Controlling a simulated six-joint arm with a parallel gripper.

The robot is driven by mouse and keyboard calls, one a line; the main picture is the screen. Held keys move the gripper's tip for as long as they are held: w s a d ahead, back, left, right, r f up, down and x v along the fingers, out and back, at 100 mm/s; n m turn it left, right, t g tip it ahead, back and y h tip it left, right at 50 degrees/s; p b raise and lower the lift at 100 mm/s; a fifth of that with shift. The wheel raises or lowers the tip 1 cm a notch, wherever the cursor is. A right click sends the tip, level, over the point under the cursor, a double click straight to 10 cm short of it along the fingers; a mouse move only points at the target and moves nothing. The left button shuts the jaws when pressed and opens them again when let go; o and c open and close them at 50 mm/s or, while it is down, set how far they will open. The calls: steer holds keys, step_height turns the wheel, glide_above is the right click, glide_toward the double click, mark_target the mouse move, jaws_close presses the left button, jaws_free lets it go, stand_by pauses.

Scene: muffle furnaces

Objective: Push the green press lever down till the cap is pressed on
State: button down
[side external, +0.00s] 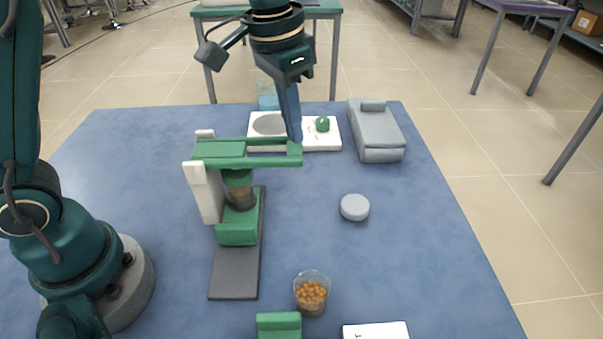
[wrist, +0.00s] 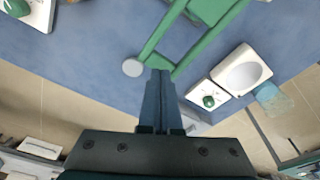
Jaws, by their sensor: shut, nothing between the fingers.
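The press stands left of centre on the blue table in the side external view, with a white column (side external: 206,193) and a dark base plate (side external: 234,273). Its green lever (side external: 268,145) lies about level, reaching right from the column. Under it a green piece sits over a brownish vial (side external: 241,195) in a green holder (side external: 237,232); whether the cap is seated cannot be told. My gripper (side external: 297,138) is shut and empty, pointing down at the lever's free end. In the wrist view the fingertips (wrist: 160,74) overlap the lever's end bar (wrist: 157,62); contact is unclear.
Behind the lever are a white device (side external: 322,139) with a green knob and a grey device (side external: 378,133). A grey disc (side external: 355,207) lies to the right. A beaker of orange beads (side external: 311,293) and a green block (side external: 279,325) are in front.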

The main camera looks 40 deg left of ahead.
mark_target(291, 148)
steer(key=shift+s+f, duration=0.1)
steer(key=shift+f, duration=2.15)
stand_by(2.0)
steer(key=shift+r, duration=5.05)
steer(key=shift+a+r, duration=0.1)
